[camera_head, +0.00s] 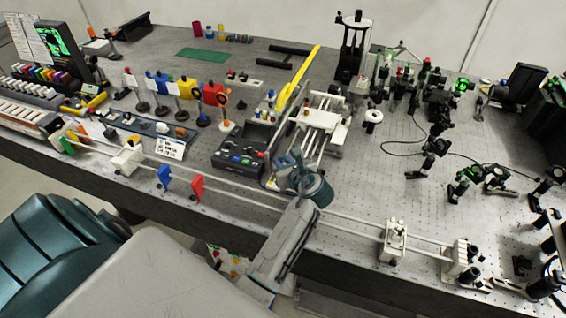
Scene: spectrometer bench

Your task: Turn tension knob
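I cannot make out for certain which part is the tension knob. A white frame with rods (322,120) stands just beyond the gripper, and a white round disc (373,117) is to its right. My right gripper is not in view.
A long rail along the bench's front edge carries a white block (127,160), a blue clip (164,178), a red clip (197,188) and another white block (394,240). Optical mounts crowd the right side. A green mat (200,55) lies at the back.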

